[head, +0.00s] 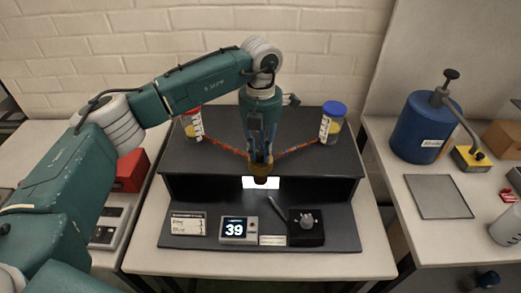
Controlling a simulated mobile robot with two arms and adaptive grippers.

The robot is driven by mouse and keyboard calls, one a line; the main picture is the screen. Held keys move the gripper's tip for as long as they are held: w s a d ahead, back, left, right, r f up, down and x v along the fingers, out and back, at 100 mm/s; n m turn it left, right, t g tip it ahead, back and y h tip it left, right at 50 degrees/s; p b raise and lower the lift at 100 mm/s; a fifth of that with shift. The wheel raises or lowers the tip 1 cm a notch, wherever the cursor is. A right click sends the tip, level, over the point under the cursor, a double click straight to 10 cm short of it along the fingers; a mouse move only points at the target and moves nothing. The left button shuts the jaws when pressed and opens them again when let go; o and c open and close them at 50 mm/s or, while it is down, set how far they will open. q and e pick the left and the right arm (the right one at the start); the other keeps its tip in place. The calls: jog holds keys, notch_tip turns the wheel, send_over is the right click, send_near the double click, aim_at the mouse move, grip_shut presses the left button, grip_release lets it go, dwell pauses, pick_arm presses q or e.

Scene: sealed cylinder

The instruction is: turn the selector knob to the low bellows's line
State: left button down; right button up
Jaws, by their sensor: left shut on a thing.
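A grey knob (306,221), which looks like the selector knob, sits on a black box at the front right of the dark stand. Its pointing direction is too small to tell. Two clear containers with yellow inside, likely the bellows, stand at the back: one red-topped (193,125) at left, one blue-topped (331,122) at right. A red-orange line runs from each towards the middle. My left gripper (260,165) points down where the lines meet, shut on a small brown piece (261,171). The gripper partly hides this piece. My right gripper does not show.
The dark stand (350,240) also holds a display (238,230) reading 39, a label card (185,223) and a pen-like stick (276,207). At right are a blue canister (425,128) and a grey plate (438,197).

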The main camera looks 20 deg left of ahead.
aim_at(260, 152)
pick_arm(q)
jog(key=shift+w+r, duration=0.15)
jog(key=shift+r, duration=0.1)
jog(key=c, duration=1.5)
grip_release()
jog(key=shift+f, duration=0.1)
notch_tip(260, 152, up, 12)
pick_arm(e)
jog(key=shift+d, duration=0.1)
